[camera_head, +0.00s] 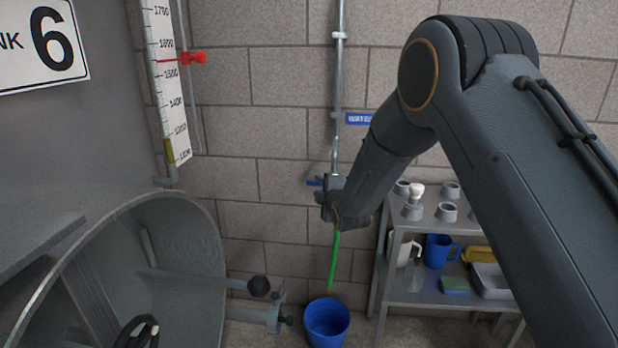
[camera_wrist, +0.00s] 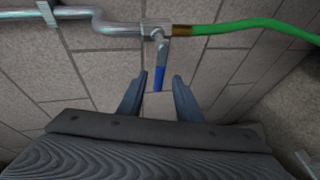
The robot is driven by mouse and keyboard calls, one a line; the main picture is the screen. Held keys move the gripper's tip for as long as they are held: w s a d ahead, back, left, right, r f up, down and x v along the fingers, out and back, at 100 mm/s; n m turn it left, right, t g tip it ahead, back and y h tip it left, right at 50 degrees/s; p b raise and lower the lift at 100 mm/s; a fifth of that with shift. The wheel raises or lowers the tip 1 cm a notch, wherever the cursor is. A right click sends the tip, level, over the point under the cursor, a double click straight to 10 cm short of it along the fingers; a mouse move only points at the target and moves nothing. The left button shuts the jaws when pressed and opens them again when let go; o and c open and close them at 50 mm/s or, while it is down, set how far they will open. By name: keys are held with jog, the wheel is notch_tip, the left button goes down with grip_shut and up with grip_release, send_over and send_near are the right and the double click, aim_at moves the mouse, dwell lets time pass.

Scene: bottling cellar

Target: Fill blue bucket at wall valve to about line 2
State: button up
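The blue bucket (camera_head: 327,322) stands upright on the floor by the wall, below the valve. A green hose (camera_head: 334,262) hangs down from the valve to the bucket; whether its end is inside the bucket is hard to tell. The wall valve has a blue lever (camera_wrist: 159,78), which also shows in the head view (camera_head: 314,183). My gripper (camera_wrist: 161,84) is open, with one finger on each side of the lever's tip and visible gaps between. In the head view my gripper (camera_head: 328,188) is in front of the valve and hides most of it. The bucket's lines and water level are not visible.
A metal shelf (camera_head: 425,297) with cups, jugs and a tray stands right of the bucket. A large grey tank (camera_head: 75,130) with an open round hatch door (camera_head: 185,265) is at the left. A steel pipe (camera_head: 339,85) runs down the wall.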

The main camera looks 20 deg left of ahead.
jog(key=shift+w+a+f+n, duration=0.1)
jog(key=shift+a+n, duration=0.3)
jog(key=shift+a, duration=0.3)
jog(key=shift+w+a+t, duration=0.2)
jog(key=shift+w+t, duration=0.05)
jog(key=shift+t, duration=0.05)
jog(key=x, duration=0.7)
jog(key=shift+s, duration=0.1)
grip_shut()
jog(key=shift+a, duration=0.1)
